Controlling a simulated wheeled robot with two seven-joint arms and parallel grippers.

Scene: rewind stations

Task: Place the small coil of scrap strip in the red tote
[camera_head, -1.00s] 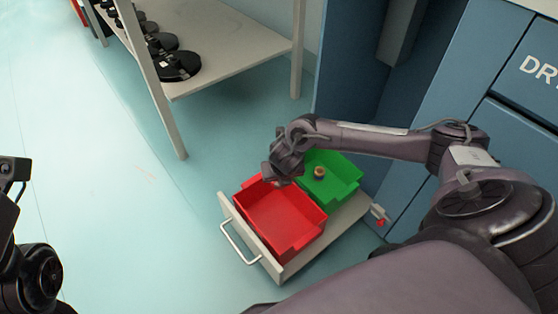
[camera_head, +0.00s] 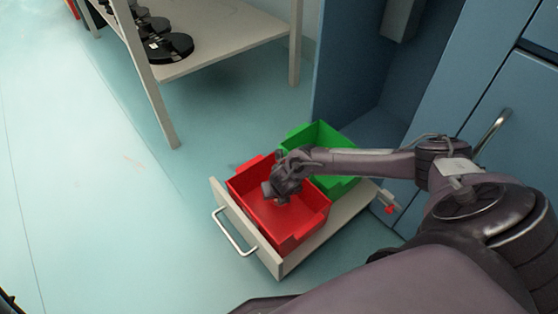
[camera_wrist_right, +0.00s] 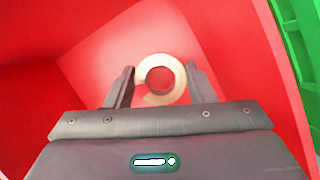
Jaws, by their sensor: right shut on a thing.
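The red tote (camera_head: 262,212) sits in the front part of the pulled-out drawer. My right gripper (camera_head: 281,198) is over the red tote, reaching down toward its inside. In the right wrist view its two fingers (camera_wrist_right: 160,68) are shut on the small coil (camera_wrist_right: 143,72), a pale ring with a red-looking hole. Red tote floor and walls surround the coil there. I cannot tell whether the coil touches the tote floor. In the head view the gripper hides the coil. My left gripper is not in view.
A green tote (camera_head: 320,137) stands behind the red one in the drawer (camera_head: 337,222), partly hidden by my right arm. Blue cabinets stand at the right. A shelf (camera_head: 225,52) with black reels (camera_head: 168,47) stands at the back left. The floor at left is clear.

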